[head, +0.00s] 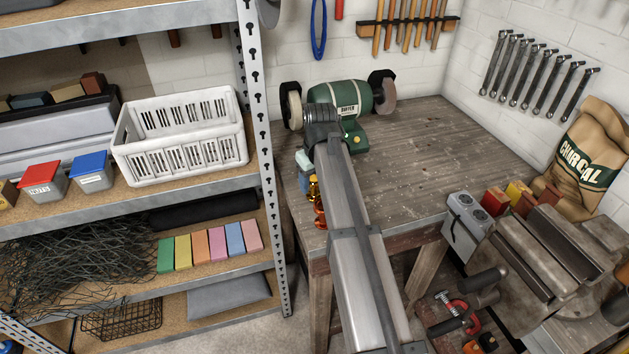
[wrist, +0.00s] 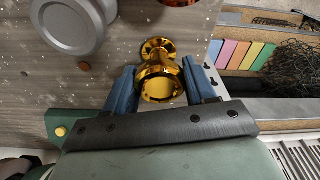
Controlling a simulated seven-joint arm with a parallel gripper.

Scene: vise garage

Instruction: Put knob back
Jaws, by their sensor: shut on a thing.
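My gripper (wrist: 162,88) has blue fingers, one on each side of a shiny gold knob (wrist: 160,88), and is shut on it. The knob has a wide near end, a narrower neck and a flared far end in the wrist view. In the head view the knob (head: 314,189) shows gold and orange beside my arm, at the left edge of the wooden workbench (head: 420,160). My arm hides part of the gripper there. I cannot tell whether the knob touches the bench. The place where the knob belongs cannot be made out.
A green buffer (head: 350,96) stands at the bench's back left. The metal shelf (head: 262,130) with a white crate (head: 185,150) is close on the left. A vise (head: 540,255) and charcoal bag (head: 590,155) are at the right. The bench's middle is clear.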

